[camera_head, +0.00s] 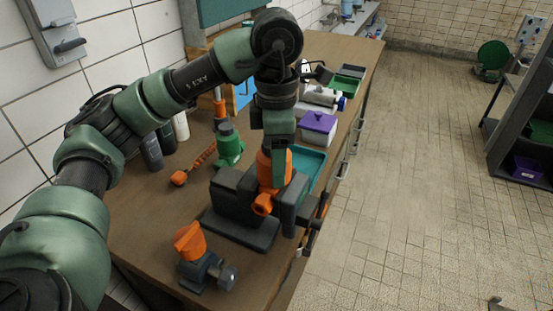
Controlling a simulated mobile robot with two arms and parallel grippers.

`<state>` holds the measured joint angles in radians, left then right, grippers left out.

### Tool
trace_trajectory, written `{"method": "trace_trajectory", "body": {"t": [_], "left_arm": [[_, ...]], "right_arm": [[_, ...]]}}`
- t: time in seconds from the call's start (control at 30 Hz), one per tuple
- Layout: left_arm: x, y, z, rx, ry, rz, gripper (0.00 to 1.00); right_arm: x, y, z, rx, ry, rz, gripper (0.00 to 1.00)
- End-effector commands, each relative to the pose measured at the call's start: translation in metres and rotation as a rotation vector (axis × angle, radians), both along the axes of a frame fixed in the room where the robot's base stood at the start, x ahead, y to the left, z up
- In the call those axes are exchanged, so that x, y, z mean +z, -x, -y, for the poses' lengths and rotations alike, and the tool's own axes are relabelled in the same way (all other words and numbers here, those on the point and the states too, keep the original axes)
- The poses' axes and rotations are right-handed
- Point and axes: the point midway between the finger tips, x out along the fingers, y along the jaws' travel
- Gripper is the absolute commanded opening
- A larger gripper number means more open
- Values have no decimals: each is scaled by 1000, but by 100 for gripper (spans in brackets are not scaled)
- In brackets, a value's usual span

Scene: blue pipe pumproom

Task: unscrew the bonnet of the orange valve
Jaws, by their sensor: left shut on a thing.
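The orange valve (264,203) stands upright in a dark grey vise (232,190) on the wooden workbench, with a round port facing the front. My left gripper (277,168) points straight down over the valve from above. Its fingers are shut on the top of the valve, at the bonnet. The fingers hide most of the bonnet, so I cannot tell how far it is turned. My right gripper is not in view.
A green bottle-like part (229,145) and an orange-tipped tool (195,165) are behind left. A teal tray (309,166) and purple-lidded box (318,125) are behind right. Open floor lies right.

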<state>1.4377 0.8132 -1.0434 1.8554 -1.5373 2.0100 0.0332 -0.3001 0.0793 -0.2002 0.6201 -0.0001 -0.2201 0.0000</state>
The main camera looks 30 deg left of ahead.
Motion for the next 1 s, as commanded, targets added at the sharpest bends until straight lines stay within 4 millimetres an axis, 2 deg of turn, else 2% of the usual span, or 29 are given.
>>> {"method": "trace_trajectory", "body": {"t": [0.43, 1.0], "left_arm": [[16, 0, 0, -2, 0, 1, 20], [23, 0, 0, -2, 0, 1, 20]], "right_arm": [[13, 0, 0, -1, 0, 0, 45], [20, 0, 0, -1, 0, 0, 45]]}}
